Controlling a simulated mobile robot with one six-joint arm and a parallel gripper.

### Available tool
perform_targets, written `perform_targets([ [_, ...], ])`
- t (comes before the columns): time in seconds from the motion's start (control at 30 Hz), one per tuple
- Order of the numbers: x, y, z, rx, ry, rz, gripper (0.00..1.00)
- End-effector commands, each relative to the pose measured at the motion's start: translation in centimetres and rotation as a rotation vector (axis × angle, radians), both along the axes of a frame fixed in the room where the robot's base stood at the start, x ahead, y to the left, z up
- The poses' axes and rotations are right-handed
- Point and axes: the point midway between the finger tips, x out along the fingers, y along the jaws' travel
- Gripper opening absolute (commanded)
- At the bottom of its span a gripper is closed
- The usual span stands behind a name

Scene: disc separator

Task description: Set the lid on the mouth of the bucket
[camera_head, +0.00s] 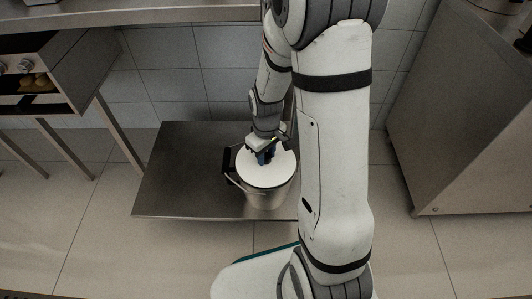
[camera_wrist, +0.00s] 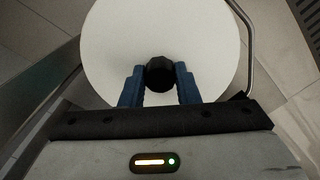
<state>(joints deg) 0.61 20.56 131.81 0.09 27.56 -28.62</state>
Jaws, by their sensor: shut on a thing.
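The lid is a white disc (camera_head: 280,172) with a black knob in its middle. In the head view it covers the top of the steel bucket (camera_head: 268,197); whether it is fully seated cannot be told. My gripper (camera_head: 263,156) is over the lid, with its blue fingers shut on the knob. In the wrist view the black knob (camera_wrist: 160,74) sits between the fingertips (camera_wrist: 159,80), and the lid (camera_wrist: 115,45) fills the upper middle. The bucket's mouth is hidden under the lid. The bucket's handle (camera_wrist: 247,50) curves past the lid's right side in the wrist view.
The bucket stands on a low steel table (camera_head: 180,180), whose left part is clear. A large steel cabinet (camera_head: 460,120) stands at the right. A tiled wall is behind.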

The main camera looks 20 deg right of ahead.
Motion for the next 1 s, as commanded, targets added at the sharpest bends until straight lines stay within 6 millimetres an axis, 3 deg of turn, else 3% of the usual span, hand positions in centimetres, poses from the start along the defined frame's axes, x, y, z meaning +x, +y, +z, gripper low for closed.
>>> perform_targets([
  [0.3,0.0,0.0,0.0,0.000,-0.001,0.001,0.53],
  [0.57,0.0,0.1,0.1,0.000,-0.001,0.002,0.54],
  [1.0,0.0,0.0,6.7,0.000,-0.002,0.002,0.54],
])
